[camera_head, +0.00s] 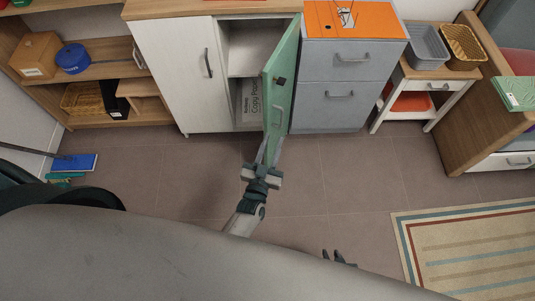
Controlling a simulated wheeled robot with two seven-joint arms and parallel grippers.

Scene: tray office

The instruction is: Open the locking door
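The green locking door (283,75) belongs to the white cabinet and stands swung far out, seen nearly edge-on. It carries a dark lock (280,79) and a pale bar handle (277,116). My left gripper (268,151) is at the lower near end of the door, below the handle in the picture. Its fingers overlap the door's edge. I cannot tell whether they touch it or how far apart they are. Of my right gripper (338,257), only dark tips show at the bottom centre, away from the door. The rest is hidden behind my body.
The open compartment holds a box of copy paper (252,102) below a shelf. A grey drawer unit (345,87) stands close right of the door. A striped rug (470,250) lies at right. The brown floor (335,185) before the cabinet is clear.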

